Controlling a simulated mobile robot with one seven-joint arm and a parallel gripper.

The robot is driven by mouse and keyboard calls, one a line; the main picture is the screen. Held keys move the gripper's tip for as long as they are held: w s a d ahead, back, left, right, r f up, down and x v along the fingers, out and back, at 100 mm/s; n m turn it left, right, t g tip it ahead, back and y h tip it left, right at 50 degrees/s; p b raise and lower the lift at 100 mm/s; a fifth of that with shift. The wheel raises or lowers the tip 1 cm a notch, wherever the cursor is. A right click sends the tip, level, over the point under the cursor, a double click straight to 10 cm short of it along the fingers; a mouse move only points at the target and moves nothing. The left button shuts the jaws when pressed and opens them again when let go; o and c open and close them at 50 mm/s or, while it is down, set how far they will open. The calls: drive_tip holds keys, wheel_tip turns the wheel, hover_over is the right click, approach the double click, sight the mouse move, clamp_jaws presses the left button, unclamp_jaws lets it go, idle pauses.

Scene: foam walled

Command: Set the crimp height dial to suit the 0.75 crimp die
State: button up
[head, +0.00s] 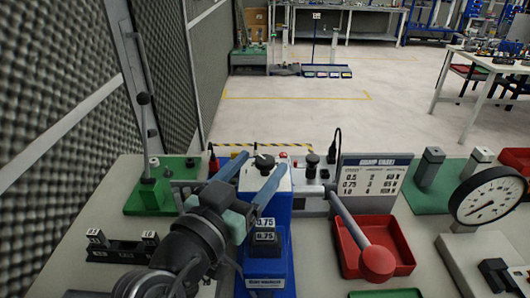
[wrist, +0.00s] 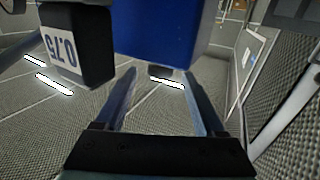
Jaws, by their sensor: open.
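The blue crimp press (head: 280,222) stands mid-bench with a pale top. A black knob (head: 264,161), possibly the height dial, sits on that top; its setting is too small to read. A die block marked 0.75 (head: 264,237) is at the press's front; a 0.75 label also shows in the wrist view (wrist: 62,50). My gripper (head: 262,163) is open, its blue fingers on either side of the knob in the head view; I cannot tell whether they touch it. In the wrist view the gripper (wrist: 158,75) has the blue body beyond its fingertips.
The crimp table sign (head: 375,178) stands behind right, with rows for 0.5 and 0.75. A lever with a red ball (head: 378,262) crosses the red tray (head: 405,250). A round gauge (head: 488,196) stands right. A black block holder (head: 122,248) and a green-based fixture (head: 150,195) are left.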

drive_tip(key=shift+x, duration=1.4)
clamp_jaws()
